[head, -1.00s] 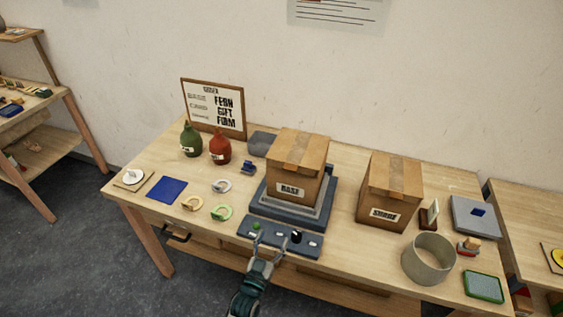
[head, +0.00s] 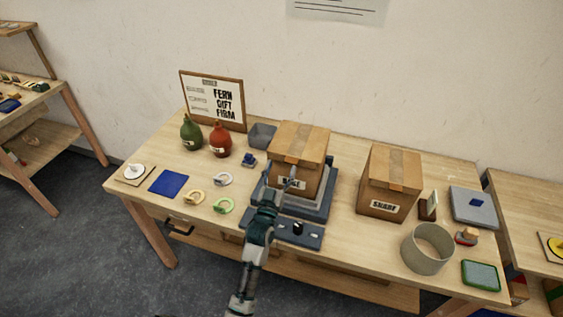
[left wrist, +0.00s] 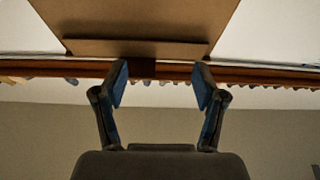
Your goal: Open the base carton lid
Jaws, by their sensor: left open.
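The base carton (head: 299,143) is a brown cardboard box with a tape strip over its top. It stands on a stepped grey-blue stand near the middle of the table, and its lid looks closed. My left gripper (head: 291,178) is in front of the carton's front face and partly hides its label. In the left wrist view the open fingers (left wrist: 162,88) are apart with nothing between them. A brown cardboard surface (left wrist: 140,25) with a lower flap edge (left wrist: 135,48) lies just beyond the fingertips. I cannot tell whether they touch it. My right gripper is not in view.
A second carton labelled SHADE (head: 390,182) stands to the right, with a round beige drum (head: 427,249) in front of it. Green (head: 191,133) and red (head: 220,140) vases, rings and a blue mat (head: 169,182) lie to the left. A control panel (head: 312,235) sits before the stand.

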